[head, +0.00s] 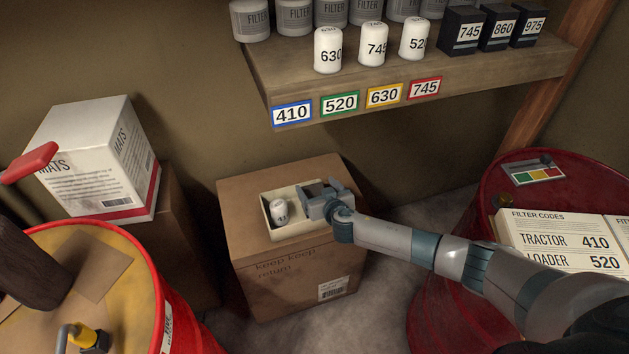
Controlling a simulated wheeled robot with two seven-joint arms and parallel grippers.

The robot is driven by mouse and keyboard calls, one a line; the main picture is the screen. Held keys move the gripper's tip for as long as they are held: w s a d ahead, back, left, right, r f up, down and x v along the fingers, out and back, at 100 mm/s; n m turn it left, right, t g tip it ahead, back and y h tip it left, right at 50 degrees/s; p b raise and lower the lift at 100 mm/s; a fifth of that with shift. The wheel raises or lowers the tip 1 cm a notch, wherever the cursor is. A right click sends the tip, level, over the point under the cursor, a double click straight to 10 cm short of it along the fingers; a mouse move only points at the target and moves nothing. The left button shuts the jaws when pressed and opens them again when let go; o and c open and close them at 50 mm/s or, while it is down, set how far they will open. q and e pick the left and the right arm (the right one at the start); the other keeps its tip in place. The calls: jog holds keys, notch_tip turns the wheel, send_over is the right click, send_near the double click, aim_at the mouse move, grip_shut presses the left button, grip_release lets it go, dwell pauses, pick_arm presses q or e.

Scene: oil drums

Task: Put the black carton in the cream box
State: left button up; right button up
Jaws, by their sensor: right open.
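Several black cartons stand in a row at the right end of the shelf: one marked 745 (464,32), one marked 860 (499,29) and one marked 975 (530,27). The cream box (298,234) is an open tray on top of a brown cardboard carton. A small white filter marked 41 and perhaps more (280,211) stands in its left part. My right gripper (319,200) is open over the right end of the cream box and hides that part of its inside. I see no black carton between its fingers. My left gripper is out of view.
The wooden shelf (430,78) holds white filters (328,50) and grey filters (295,17) left of the cartons. A red drum (440,300) with a code sign (560,240) stands right. A yellow-topped drum (130,290) and a white MATS box (100,160) stand left.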

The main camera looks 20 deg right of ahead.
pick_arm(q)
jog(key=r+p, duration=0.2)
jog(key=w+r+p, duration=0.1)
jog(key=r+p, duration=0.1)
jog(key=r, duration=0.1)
pick_arm(e)
jog(key=v, duration=0.9)
jog(key=shift+s, duration=0.15)
jog(key=s+d+f+n+g+h, duration=0.1)
jog(key=s+d+f+g, duration=0.2)
jog(key=s+f, duration=0.9)
jog(key=s+d+f+g, duration=0.35)
jog(key=s+f, duration=0.55)
jog(key=f, duration=0.8)
jog(key=s+a+f+g, duration=0.1)
jog(key=s+f, duration=0.3)
jog(key=s, duration=0.9)
jog(key=s+a+f+g, duration=0.1)
jog(key=s+f+g, duration=0.2)
jog(key=s, duration=1)
jog(key=s+a+f+n+g, duration=0.1)
jog(key=s+f+g, duration=0.1)
jog(key=s+f, duration=0.5)
jog(key=s, duration=0.6)
jog(key=shift+a+y, duration=0.3)
